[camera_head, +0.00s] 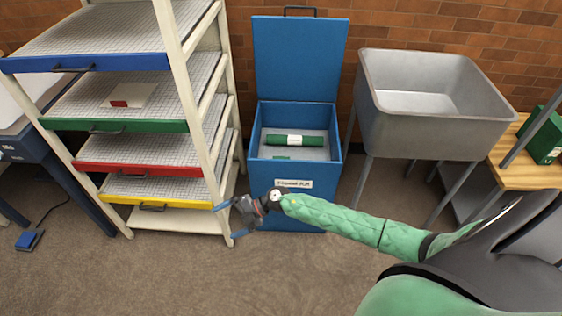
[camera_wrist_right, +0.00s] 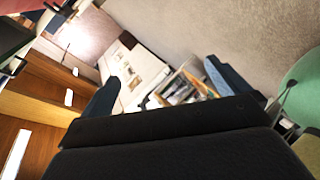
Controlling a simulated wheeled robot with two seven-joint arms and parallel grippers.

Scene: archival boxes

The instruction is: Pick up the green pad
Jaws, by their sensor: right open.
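In the head view a small flat green piece (camera_head: 282,157), which may be the green pad, lies on the pale floor of the open blue bin (camera_head: 255,147), partly hidden by the front wall. A green roll with a white label (camera_head: 308,140) lies behind it in the bin. My right gripper (camera_head: 231,220) is open and empty, in front of the bin's lower left side, outside it and below the rim. Its two blue fingers (camera_wrist_right: 163,82) stand apart in the right wrist view, where no green pad can be made out. My left gripper is out of view.
A cream rack (camera_head: 201,135) with coloured-front mesh trays stands left of the bin. A grey sink (camera_head: 437,130) stands to the right. A green box (camera_head: 543,147) sits on a wooden table (camera_head: 515,172) at far right. The bin's blue lid (camera_head: 300,60) stands raised.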

